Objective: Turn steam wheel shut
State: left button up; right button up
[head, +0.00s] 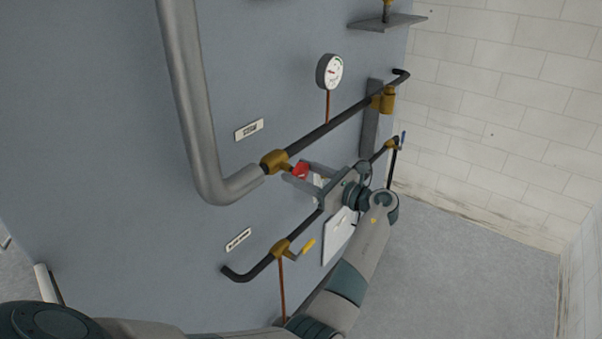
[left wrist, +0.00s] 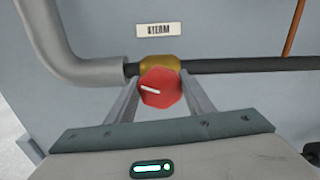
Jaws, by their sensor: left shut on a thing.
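The red steam wheel (head: 301,170) sits on a brass valve (head: 274,161) in the upper black pipe, at the end of the thick grey pipe. In the left wrist view the red wheel (left wrist: 160,87) is eight-sided or so, with a white mark on its left part, in front of the brass valve body (left wrist: 160,61). A label reading "STEAM" (left wrist: 159,30) is on the panel above it. My left gripper (head: 299,174) is shut on the wheel, one finger on each side, as the left wrist view (left wrist: 160,92) also shows. My right gripper is not in view.
A pressure gauge (head: 330,71) stands above the upper pipe. Below runs a lower pipe with a yellow-handled valve (head: 282,248). The thick grey pipe (head: 190,105) bends down close left of the wheel. Open floor (head: 470,260) lies right.

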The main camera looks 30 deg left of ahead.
pick_arm(q)
jog(key=m, duration=0.3)
jog(key=shift+r+m, duration=0.1)
jog(key=shift+m, duration=0.3)
jog(key=m, duration=0.3)
jog(key=shift+w+m, duration=0.1)
jog(key=shift+m, duration=0.2)
jog(key=m, duration=0.2)
jog(key=shift+m, duration=0.3)
jog(key=m, duration=0.3)
jog(key=shift+w+m, duration=0.1)
jog(key=shift+m, duration=0.2)
jog(key=o, duration=1)
jog(key=shift+o, duration=0.4)
jog(key=shift+a+f, duration=0.1)
jog(key=shift+f, duration=0.1)
